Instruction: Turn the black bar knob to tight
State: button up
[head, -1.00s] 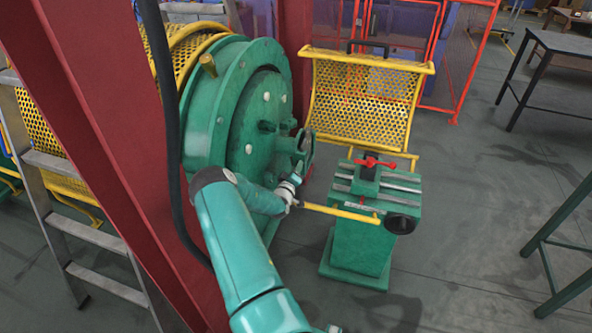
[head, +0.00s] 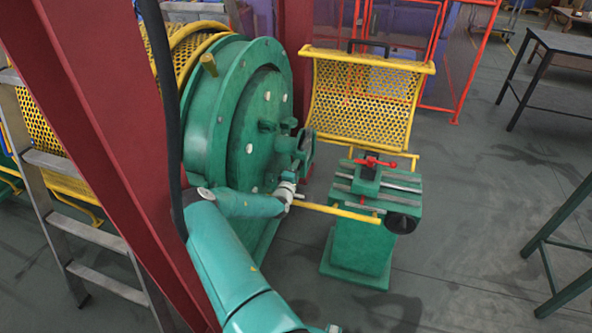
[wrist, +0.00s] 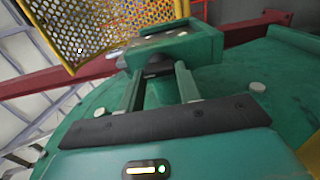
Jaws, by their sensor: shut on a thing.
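The black bar knob (wrist: 157,66) shows as a dark shape between my finger ends in the wrist view, just below a green block (wrist: 172,46). My gripper (wrist: 158,78) is shut on it, with one finger on each side. Most of the knob is hidden by the fingers and the block, so I cannot read its turn angle or any tight mark. In the head view my gripper (head: 298,196) is at the lower right of the big green round housing (head: 262,125). The knob cannot be made out there.
A green stand (head: 358,245) with a red handle (head: 374,162) and a yellow bar (head: 340,210) stands just right of my gripper. A yellow mesh guard (head: 365,105) is behind it. A dark red beam (head: 95,150) and a ladder (head: 80,232) are at left.

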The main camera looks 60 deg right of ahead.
dwell(0.4)
jog(key=o, duration=1)
jog(key=shift+a, duration=0.1)
